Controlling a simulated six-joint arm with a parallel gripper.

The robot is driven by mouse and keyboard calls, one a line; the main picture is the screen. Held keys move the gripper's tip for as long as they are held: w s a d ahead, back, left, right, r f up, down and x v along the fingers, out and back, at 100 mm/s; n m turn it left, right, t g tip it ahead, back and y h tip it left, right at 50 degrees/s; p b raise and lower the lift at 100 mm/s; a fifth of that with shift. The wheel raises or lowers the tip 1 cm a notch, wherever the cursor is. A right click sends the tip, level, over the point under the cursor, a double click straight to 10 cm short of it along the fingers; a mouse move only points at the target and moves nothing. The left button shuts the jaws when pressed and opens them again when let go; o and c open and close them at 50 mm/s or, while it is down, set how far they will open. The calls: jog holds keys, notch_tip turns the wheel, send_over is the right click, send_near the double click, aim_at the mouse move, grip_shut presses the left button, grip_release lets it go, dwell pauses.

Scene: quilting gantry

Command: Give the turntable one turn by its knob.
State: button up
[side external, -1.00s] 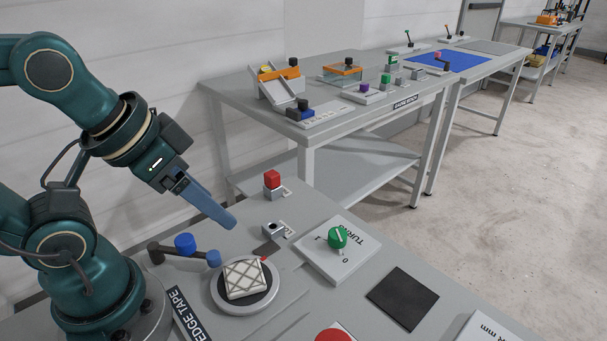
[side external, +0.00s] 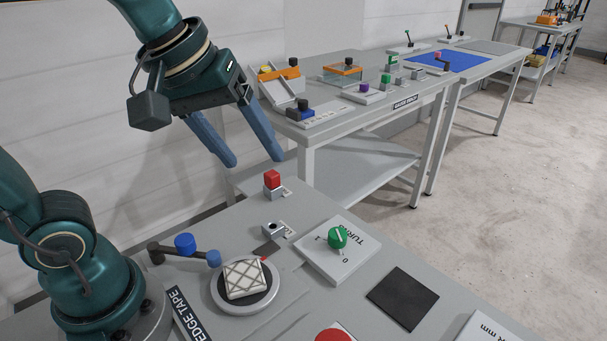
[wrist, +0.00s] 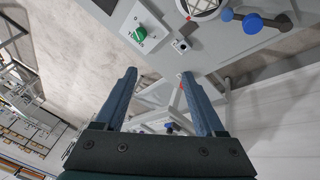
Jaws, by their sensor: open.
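The turntable (side external: 240,309) is a round grey disc on the near bench, with a white quilted block (side external: 246,278) on it. A small red piece shows at its back rim. Beside it on the left is a dark lever with an upright blue knob (side external: 185,243) and a blue ball (side external: 213,259) near the disc's edge. I cannot tell which is the turntable's knob. My gripper (side external: 254,160) is open and empty, well above the bench's back edge, away from the turntable. In the wrist view the turntable (wrist: 203,10) is partly cut off at the top.
A red block on a small stand (side external: 272,180) and a grey block with a hole (side external: 274,230) stand behind the turntable. A green dial (side external: 338,237) on a TURNS plate is to the right, with a dark square pad (side external: 402,298) beyond. Another bench (side external: 225,88) stands behind.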

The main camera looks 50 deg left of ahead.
jog(key=w+d+n+g, duration=0.1)
jog(key=w+d+n, duration=0.15)
jog(key=w, duration=0.35)
jog(key=n+g, duration=0.3)
send_over(337, 233)
jog(key=f, duration=1.1)
jog(key=shift+w+a, duration=0.2)
jog(key=shift+w, duration=0.1)
jog(key=shift+g, duration=0.5)
jog(key=f, duration=0.6)
jog(key=shift+s+d+f, duration=0.1)
jog(key=shift+s+d, duration=0.1)
jog(key=shift+s, duration=0.1)
jog(key=shift+f, duration=0.8)
grip_shut()
